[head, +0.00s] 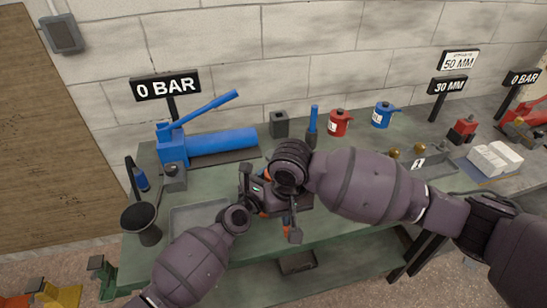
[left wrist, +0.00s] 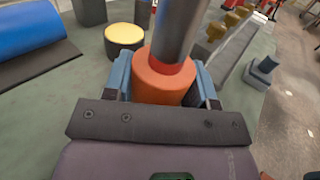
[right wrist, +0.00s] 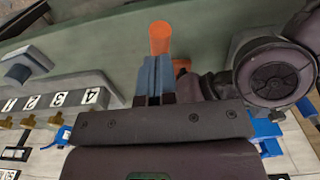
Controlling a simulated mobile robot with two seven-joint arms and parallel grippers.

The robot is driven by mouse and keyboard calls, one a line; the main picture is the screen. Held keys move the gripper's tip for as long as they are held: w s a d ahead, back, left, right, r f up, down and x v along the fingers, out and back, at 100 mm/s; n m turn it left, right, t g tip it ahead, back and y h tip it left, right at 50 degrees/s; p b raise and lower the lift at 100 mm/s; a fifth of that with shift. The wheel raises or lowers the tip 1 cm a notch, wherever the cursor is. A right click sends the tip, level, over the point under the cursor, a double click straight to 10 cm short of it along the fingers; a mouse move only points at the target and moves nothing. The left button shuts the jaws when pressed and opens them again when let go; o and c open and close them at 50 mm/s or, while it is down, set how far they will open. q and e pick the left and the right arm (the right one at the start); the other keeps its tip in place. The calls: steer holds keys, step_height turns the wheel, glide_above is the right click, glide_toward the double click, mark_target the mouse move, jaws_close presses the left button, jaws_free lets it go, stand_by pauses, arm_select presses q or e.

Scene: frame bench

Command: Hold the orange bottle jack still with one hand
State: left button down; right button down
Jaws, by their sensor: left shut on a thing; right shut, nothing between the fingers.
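The orange bottle jack (left wrist: 163,84) stands upright in the left wrist view, with a thick grey ram (left wrist: 180,30) rising from its top. My left gripper (left wrist: 162,72) is shut on its orange body, one blue finger on each side. My right gripper (right wrist: 153,76) is shut and empty in the right wrist view. Just beyond its tips is an orange rod-like part (right wrist: 160,38); whether they touch I cannot tell. A second orange patch shows beside the fingers, mostly hidden. In the head view my arms and hands hide most of the jack.
A blue pump (head: 215,142) stands behind on the green bench, with a "0 BAR" sign (head: 167,86). A red can (head: 339,122) and a blue can (head: 383,114) stand at the back. A numbered block with brass knobs (right wrist: 60,97) is nearby. A shallow tray (head: 190,219) lies left.

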stand_by(0.8)
steer(key=shift+r, duration=2.55)
arm_select(q)
steer(key=shift+c, duration=1.8)
jaws_free()
